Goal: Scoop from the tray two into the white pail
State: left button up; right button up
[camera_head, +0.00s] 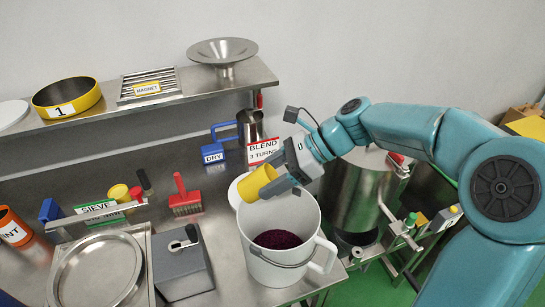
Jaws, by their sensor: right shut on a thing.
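The white pail (279,262) stands upright near the table's front right edge, with dark purple loose material (278,239) in its bottom. My right gripper (284,178) is shut on a yellow scoop (257,184) and holds it above the pail's back rim. The scoop is tilted; I cannot tell whether anything is in it. No tray of loose tea can be made out. My left gripper is not in view.
A steel drum (352,200) stands right of the pail. A grey box with a black knob (182,264) and a round steel pan (97,273) are to the left. A red brush (185,202) lies behind. A shelf (190,98) runs along the wall.

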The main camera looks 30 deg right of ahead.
jog(key=r+h+p, duration=0.1)
jog(key=p, duration=0.1)
jog(key=shift+w+a+r+g+p, duration=0.1)
jog(key=shift+a+g+p, duration=0.05)
jog(key=shift+g+p, duration=0.25)
jog(key=shift+a+f+h+b, duration=0.1)
jog(key=shift+f+h+b, duration=0.15)
jog(key=shift+h+b, duration=0.45)
jog(key=r+g+h, duration=0.1)
jog(key=h, duration=0.1)
jog(key=g+h, duration=0.1)
jog(key=h, duration=0.1)
jog(key=shift+w+a+r, duration=0.15)
jog(key=shift+r, duration=0.25)
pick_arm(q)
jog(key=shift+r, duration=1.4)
pick_arm(e)
jog(key=shift+r+g+h, duration=0.35)
jog(key=shift+g+h, duration=0.15)
jog(key=shift+h, duration=0.2)
jog(key=shift+f, duration=0.1)
